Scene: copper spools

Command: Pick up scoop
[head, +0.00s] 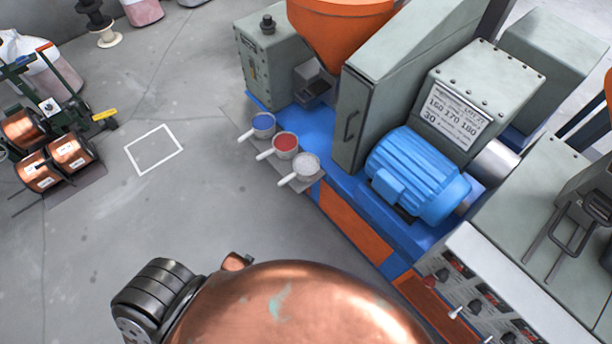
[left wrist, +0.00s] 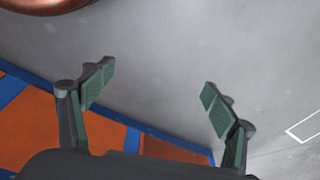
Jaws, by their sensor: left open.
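Three round scoops with white handles stand in a row on a small grey shelf (head: 284,178) at the machine's edge in the head view. One scoop holds blue material (head: 262,122), one red (head: 285,142) and one pale grey or white (head: 305,164). Their handles point left, out over the floor. My left gripper (left wrist: 158,85) shows in the left wrist view with its two green-padded fingers spread wide and nothing between them. Grey floor lies beyond the fingers, and no scoop shows in that view. My right gripper is in neither view.
The machine has an orange hopper (head: 338,28), a blue motor (head: 417,174) and a blue-and-orange base, also along the lower left wrist view (left wrist: 45,128). A rack of copper spools (head: 70,152) stands left. Floor between is clear, with a white outlined rectangle (head: 153,149).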

